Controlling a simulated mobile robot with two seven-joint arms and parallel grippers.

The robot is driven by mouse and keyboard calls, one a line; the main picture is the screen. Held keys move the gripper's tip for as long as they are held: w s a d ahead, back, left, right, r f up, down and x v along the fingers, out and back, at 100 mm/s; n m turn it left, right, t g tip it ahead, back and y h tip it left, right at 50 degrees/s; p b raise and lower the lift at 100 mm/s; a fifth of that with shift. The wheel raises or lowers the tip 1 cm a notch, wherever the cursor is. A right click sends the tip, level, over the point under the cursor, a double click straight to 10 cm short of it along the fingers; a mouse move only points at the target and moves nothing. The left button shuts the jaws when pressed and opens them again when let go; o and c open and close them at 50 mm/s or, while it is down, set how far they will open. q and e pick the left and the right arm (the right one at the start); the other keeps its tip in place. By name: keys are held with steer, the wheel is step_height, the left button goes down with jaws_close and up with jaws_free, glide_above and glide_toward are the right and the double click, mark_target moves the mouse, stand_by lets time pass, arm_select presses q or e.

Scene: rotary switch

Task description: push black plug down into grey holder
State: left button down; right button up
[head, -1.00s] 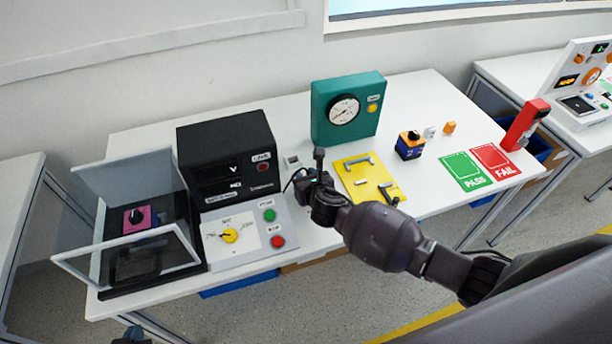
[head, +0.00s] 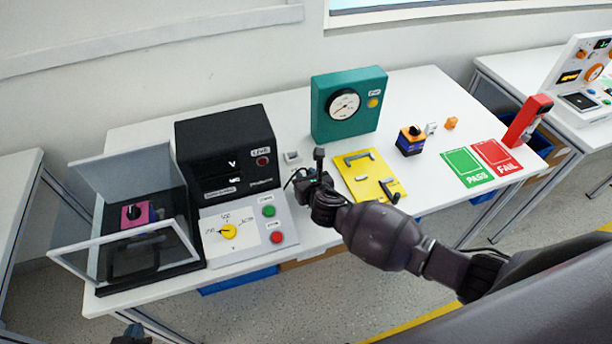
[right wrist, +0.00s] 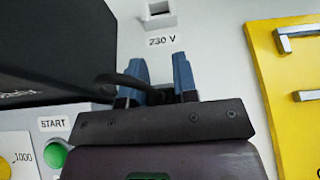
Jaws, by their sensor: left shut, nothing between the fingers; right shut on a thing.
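My right gripper (head: 305,180) is low over the white table, between the control panel and the yellow plate. In the right wrist view its blue fingers (right wrist: 162,85) are shut on the black plug, whose body is mostly hidden by the gripper. A black cable (right wrist: 118,80) runs out of it to the left. A small grey holder (head: 291,156) with a dark opening stands behind the gripper; in the right wrist view it is above the "230 V" label (right wrist: 162,41), apart from the fingers. My left gripper (head: 134,331) is partly visible at the bottom edge, shut and empty.
A control panel (head: 262,252) and black meter box (head: 222,140) stand left of the right gripper. A yellow plate (head: 362,170) with grey handles lies to its right. A teal gauge box (head: 320,112) stands behind. An open clear-lidded case (head: 183,262) is far left.

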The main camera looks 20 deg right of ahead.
steer(key=shift+f, duration=0.2)
steer(key=o, duration=1)
steer(key=p+v, duration=0.1)
steer(key=v, duration=0.9)
steer(key=shift+s+r, duration=0.25)
steer(key=shift+s, duration=0.1)
